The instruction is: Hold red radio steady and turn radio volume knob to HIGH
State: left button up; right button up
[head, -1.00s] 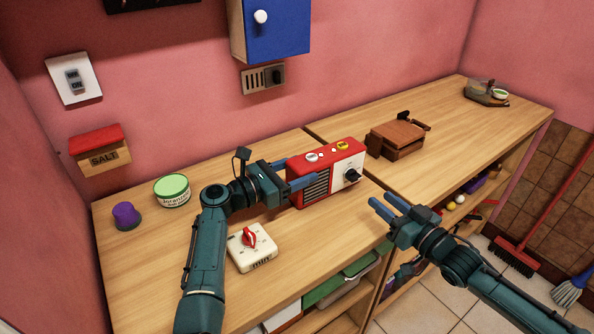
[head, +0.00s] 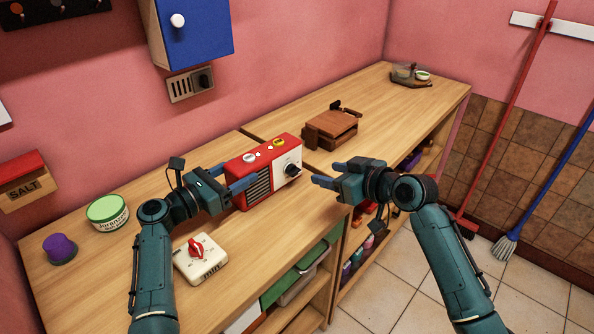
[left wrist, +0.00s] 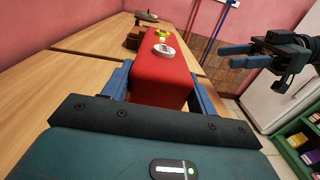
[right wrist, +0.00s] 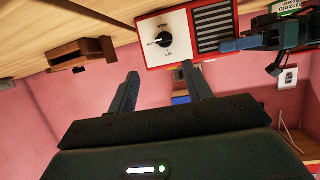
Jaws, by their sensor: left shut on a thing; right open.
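The red radio (head: 262,154) stands on the wooden counter, with a white front panel and dark speaker slats. Its black volume knob (head: 292,170) faces my right gripper; it also shows upside down in the right wrist view (right wrist: 163,40). My left gripper (head: 240,173) is shut across the radio's end, one finger on each side, as the left wrist view shows on the red body (left wrist: 160,75). My right gripper (head: 325,174) is open and empty, its fingers pointing at the knob, a short gap away.
A white timer (head: 201,259) with a red dial sits in front of my left gripper. A green-lidded tub (head: 107,212) and purple item (head: 59,247) stand left. A brown wooden box (head: 330,129) sits behind the radio. The counter edge runs below my right gripper.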

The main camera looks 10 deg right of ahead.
aim_at(295, 171)
jog(key=shift+n+g, duration=0.3)
jog(key=shift+n, duration=0.1)
jog(key=x, duration=1.1)
jog(key=shift+s+a+f, duration=0.1)
jog(key=shift+s+a, duration=0.15)
jog(key=c, duration=1)
